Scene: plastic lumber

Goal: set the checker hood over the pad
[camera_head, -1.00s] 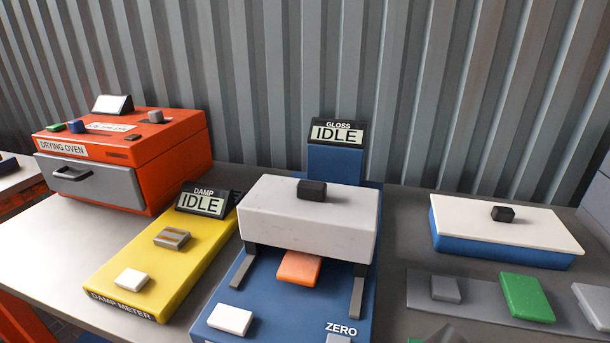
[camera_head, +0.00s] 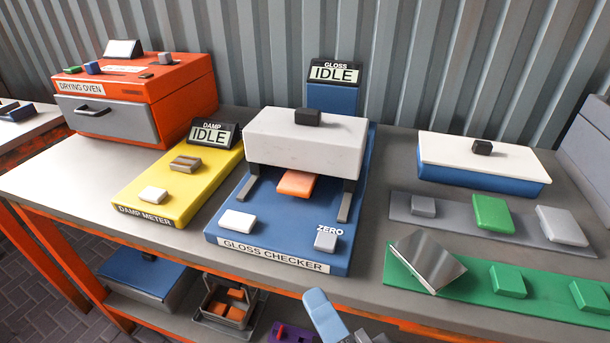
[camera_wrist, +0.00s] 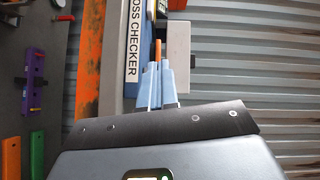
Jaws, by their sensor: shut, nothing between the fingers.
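The checker hood (camera_head: 305,143) is a white block with a black knob (camera_head: 308,117) on top. It sits toward the rear of the blue gloss checker (camera_head: 290,217), above two dark rails. An orange tile (camera_head: 297,183) shows partly below the hood's front edge; I cannot make out a separate pad, and what is under the hood is hidden. My gripper (camera_head: 318,298) has light blue fingers at the bottom of the head view, in front of the bench edge and apart from the hood. In the wrist view my gripper (camera_wrist: 160,68) is shut and empty, pointing toward the checker.
The gloss display (camera_head: 335,72) reads IDLE. The damp meter (camera_head: 182,187) and drying oven (camera_head: 140,100) stand left. A white-lidded blue box (camera_head: 480,172), a grey strip (camera_head: 455,223) and a green strip (camera_head: 470,290) with a shiny tilted plate (camera_head: 428,262) are right. A shelf lies below.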

